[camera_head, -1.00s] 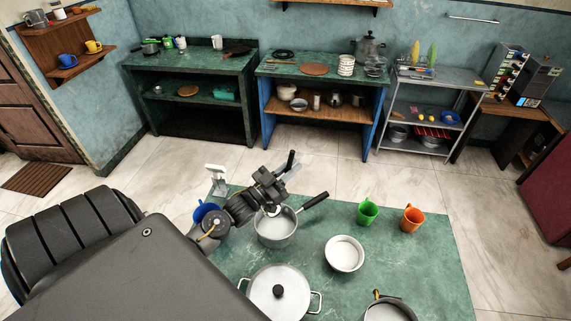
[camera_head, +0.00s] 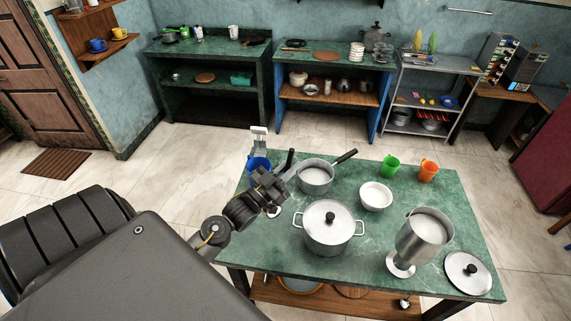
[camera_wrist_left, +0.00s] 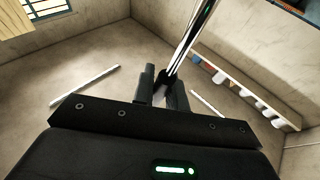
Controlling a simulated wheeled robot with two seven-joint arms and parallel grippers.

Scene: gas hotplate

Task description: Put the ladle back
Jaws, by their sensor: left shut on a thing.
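In the left wrist view, the gripper (camera_wrist_left: 163,92) is shut on a long shiny metal handle (camera_wrist_left: 188,45), which looks like the ladle's. The handle runs up and slightly right from the fingers. The ladle's bowl cannot be made out. My right gripper is not in view.
On the green table (camera_head: 283,262) stand a lidded pot (camera_head: 330,240), a white bowl (camera_head: 376,197), a green cup (camera_head: 390,166), an orange cup (camera_head: 428,171), a steel vessel (camera_head: 423,243) and a loose lid (camera_head: 468,276). A wall rail (camera_head: 468,10) is at the far right.

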